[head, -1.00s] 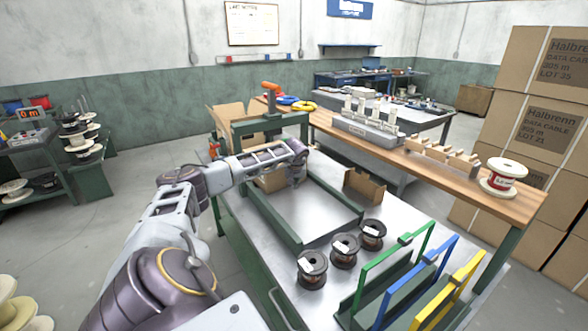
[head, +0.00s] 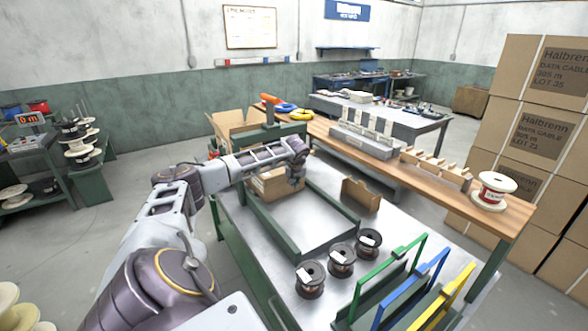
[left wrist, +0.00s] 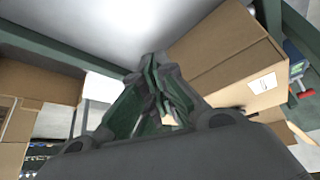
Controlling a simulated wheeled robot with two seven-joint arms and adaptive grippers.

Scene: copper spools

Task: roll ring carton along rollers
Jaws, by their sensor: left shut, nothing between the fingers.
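The ring carton (head: 268,187) is a brown cardboard box on the metal table, inside the green rails (head: 262,218), partly hidden behind my left arm. In the left wrist view the carton (left wrist: 222,58), with a white label, lies close at the right of the fingers. My left gripper (head: 296,182) is at the carton's right end in the head view. Its fingers (left wrist: 155,72) are shut with nothing between them; whether they touch the carton I cannot tell. No separate rollers can be made out on the shiny surface. My right gripper is not in view.
A small open carton (head: 360,194) stands right of the rails. Several dark copper spools (head: 341,261) and green, blue and yellow frames (head: 428,282) occupy the table's near right. A wooden bench (head: 420,172) with a white spool (head: 494,190) runs behind. The metal surface between the rails is clear in front.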

